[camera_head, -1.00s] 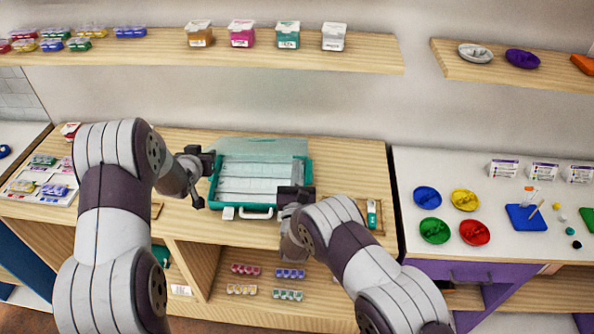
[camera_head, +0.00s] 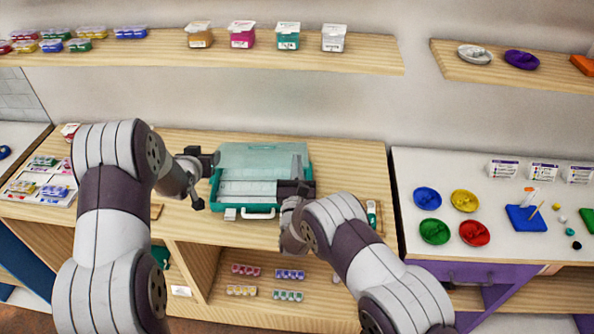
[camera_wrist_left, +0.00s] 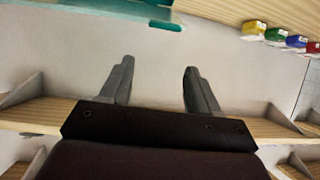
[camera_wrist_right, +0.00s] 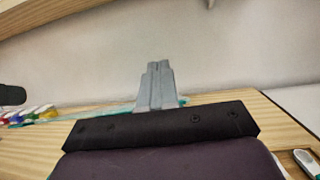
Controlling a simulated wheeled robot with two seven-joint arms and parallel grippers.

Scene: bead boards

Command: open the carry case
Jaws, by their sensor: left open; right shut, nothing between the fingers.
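The carry case (camera_head: 262,201) sits on the wooden worktop, with a teal body and a white handle (camera_head: 258,214) at its front. Its translucent teal lid (camera_head: 255,157) is raised at an angle I cannot judge; pale compartments show below it. One white latch (camera_head: 230,214) shows left of the handle; my right arm hides the front right corner. My right gripper (camera_head: 297,162) is shut and empty, over the case's right side; whether it touches the lid is unclear. My left gripper (camera_head: 209,181) is open and empty beside the case's left side; its fingers also show in the left wrist view (camera_wrist_left: 157,80).
A tray (camera_head: 18,196) of bead packs lies at the left. A small white and green tool (camera_head: 371,212) lies to the right. A shelf with several small tubs (camera_head: 241,34) runs above. Bead packs (camera_head: 290,274) sit in the open cubby below. Some worktop behind the case is clear.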

